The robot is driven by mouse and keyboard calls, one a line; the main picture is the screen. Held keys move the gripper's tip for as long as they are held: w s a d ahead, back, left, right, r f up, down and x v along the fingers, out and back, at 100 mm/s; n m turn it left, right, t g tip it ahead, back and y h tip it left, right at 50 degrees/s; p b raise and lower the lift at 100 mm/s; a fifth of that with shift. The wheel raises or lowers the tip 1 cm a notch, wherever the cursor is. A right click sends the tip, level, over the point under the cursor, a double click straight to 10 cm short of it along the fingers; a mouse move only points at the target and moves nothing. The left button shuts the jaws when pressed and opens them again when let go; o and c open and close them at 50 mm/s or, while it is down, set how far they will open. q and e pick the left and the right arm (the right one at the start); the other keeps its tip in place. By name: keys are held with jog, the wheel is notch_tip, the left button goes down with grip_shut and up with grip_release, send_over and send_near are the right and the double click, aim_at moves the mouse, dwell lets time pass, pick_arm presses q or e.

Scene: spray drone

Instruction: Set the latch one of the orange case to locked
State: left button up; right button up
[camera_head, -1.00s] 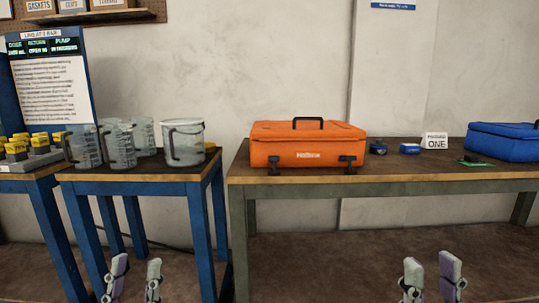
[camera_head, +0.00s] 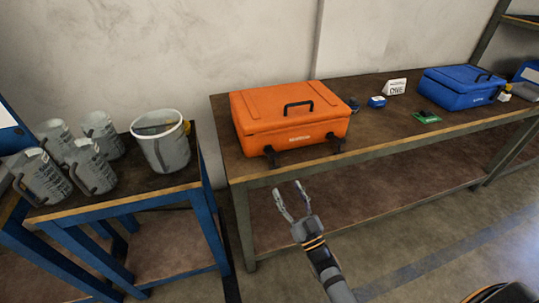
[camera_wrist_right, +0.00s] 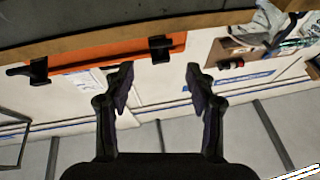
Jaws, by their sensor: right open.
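Which is latch one, and whether each is locked, I cannot tell. My right gripper (camera_head: 289,190) is open and empty, in front of and below the bench edge, nearest the left latch. In the right wrist view, the fingers (camera_wrist_right: 158,82) are spread apart, and the case (camera_wrist_right: 110,55) with both latches lies beyond them. My left gripper is out of view.
The workbench edge (camera_head: 390,147) runs just below the latches. A blue case (camera_head: 460,85), a white sign (camera_head: 395,87) and small blue items stand to the right. Several clear jugs and a bucket (camera_head: 163,150) stand on the blue-legged table at left.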

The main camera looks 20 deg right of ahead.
aim_at(276, 166)
jog(key=x, duration=1)
jog(key=shift+w+r+p, duration=0.1)
jog(key=shift+p, duration=0.25)
jog(key=shift+c, duration=0.4)
grip_shut()
